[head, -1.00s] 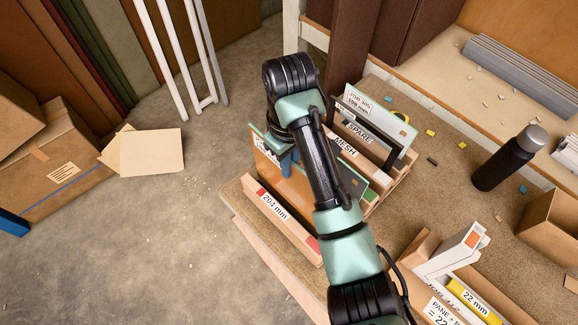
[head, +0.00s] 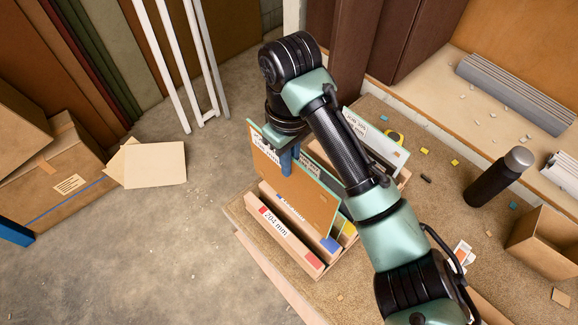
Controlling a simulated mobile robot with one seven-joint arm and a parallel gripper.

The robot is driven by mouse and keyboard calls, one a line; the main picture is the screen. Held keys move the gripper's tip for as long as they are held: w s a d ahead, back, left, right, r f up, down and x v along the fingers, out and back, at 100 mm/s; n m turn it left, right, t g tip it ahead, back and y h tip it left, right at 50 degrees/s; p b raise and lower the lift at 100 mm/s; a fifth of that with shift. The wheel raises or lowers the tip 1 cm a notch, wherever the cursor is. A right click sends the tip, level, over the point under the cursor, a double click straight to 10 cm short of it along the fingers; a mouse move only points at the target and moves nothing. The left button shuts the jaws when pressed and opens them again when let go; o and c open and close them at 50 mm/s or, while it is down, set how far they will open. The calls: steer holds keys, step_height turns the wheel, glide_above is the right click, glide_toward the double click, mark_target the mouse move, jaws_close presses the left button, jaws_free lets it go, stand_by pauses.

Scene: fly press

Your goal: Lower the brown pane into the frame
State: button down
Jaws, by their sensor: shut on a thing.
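The brown pane (head: 300,198) is an orange-brown sheet with a pale green edge and a white label at its upper left. My gripper (head: 287,161), with blue fingers, is shut on its upper edge. The pane hangs upright, slightly slanted in the picture, over a slotted wooden rack (head: 289,239) whose front rail reads 204 mm. Red, blue and yellow marks show on the rails. Whether the pane's lower edge clears the slots I cannot tell. No separate frame can be made out; my arm hides part of the bench.
A white labelled panel (head: 377,142) stands behind the rack, partly behind my arm. Open floor (head: 150,245) lies to the left.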

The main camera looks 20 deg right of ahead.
steer(key=shift+r, duration=2.7)
